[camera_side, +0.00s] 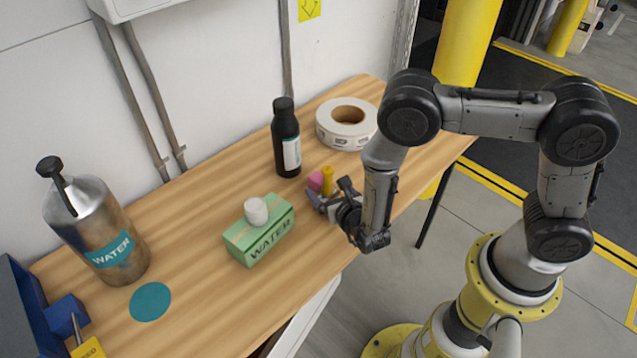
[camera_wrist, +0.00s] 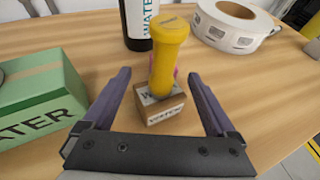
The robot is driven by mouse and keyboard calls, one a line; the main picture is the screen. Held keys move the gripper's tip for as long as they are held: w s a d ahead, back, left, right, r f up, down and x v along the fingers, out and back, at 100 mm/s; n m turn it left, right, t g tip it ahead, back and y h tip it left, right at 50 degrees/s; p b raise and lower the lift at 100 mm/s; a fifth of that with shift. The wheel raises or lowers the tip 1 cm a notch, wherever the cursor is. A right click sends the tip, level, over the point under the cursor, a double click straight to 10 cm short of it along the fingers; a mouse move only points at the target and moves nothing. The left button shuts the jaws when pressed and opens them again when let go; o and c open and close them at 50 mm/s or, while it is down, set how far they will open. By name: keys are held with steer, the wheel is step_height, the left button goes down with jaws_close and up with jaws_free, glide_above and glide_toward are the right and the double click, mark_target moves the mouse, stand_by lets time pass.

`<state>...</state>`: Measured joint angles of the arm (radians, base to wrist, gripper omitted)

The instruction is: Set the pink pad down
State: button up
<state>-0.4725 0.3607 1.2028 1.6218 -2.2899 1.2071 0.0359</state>
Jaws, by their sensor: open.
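The pink pad (camera_side: 315,181) shows as a small pink shape on the wooden table, beside a yellow-handled stamp (camera_side: 327,178). In the wrist view only a sliver of pink (camera_wrist: 177,71) shows behind the stamp's handle, so most of it is hidden. The stamp (camera_wrist: 168,50) stands upright on its wooden block between my fingers in that view. My gripper (camera_side: 328,190) is open and low over the table, its purple fingers (camera_wrist: 160,76) spread to either side of the stamp. I see no finger closed on anything. Whether the pad touches the stamp I cannot tell.
A green WATER box (camera_side: 262,238) with a white round thing (camera_side: 256,210) on top stands left of my gripper. A black bottle (camera_side: 286,140) and a tape roll (camera_side: 346,124) stand behind. A metal bottle (camera_side: 100,230), teal disc (camera_side: 150,301) and blue bin (camera_side: 22,315) are left.

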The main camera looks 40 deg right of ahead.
mark_target(320, 181)
steer(key=shift+d+x, duration=0.15)
steer(key=shift+x, duration=1.25)
steer(key=shift+d+x, duration=0.15)
steer(key=shift+x, duration=1.2)
steer(key=shift+s+f, duration=0.25)
jaws_close()
